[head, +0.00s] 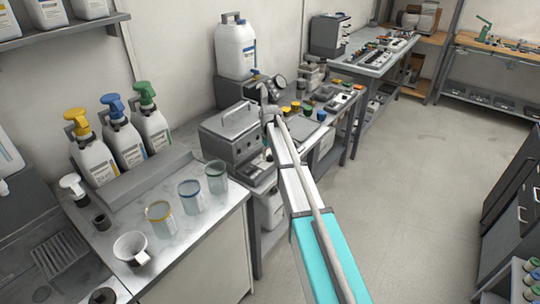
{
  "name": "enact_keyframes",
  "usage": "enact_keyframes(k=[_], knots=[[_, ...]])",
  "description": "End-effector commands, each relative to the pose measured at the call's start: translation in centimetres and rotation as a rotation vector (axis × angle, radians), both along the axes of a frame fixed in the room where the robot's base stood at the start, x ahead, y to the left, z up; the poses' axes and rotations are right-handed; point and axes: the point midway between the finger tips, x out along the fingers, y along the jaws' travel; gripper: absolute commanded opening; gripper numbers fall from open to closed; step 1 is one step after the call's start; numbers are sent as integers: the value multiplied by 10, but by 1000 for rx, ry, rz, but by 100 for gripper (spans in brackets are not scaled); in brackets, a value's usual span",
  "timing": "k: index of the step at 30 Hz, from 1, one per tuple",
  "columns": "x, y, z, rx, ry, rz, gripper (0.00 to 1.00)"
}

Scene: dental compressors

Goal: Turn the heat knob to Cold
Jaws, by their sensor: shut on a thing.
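A grey metal box unit (228,126) with a handle on its lid and dark round controls on its front stands on the middle bench. My arm reaches over to it from the bottom of the view. My gripper (267,153) is at the right part of the unit's front, small and partly hidden by my own wrist. It is shut on a knob there, which I take as the heat knob. The knob's pointer and its Cold mark are too small or hidden to read.
Three spray bottles (128,139) and three clear beakers (189,196) stand on the left bench. A white jug (236,48) and a round gauge (279,81) are behind the unit. Coloured-capped jars (308,108) stand to its right. The floor (420,180) at right is clear.

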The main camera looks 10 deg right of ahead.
Motion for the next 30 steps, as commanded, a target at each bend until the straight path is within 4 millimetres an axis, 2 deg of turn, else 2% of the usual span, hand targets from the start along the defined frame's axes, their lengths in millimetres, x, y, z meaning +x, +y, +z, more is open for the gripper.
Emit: enact_keyframes(k=[13,14,19,30], knots=[[1,1,0,1,-2,18,4],[1,1,0,1,-2,18,53],[1,0,0,0,-2,17,85],[0,0,0,0,-1,15,86]])
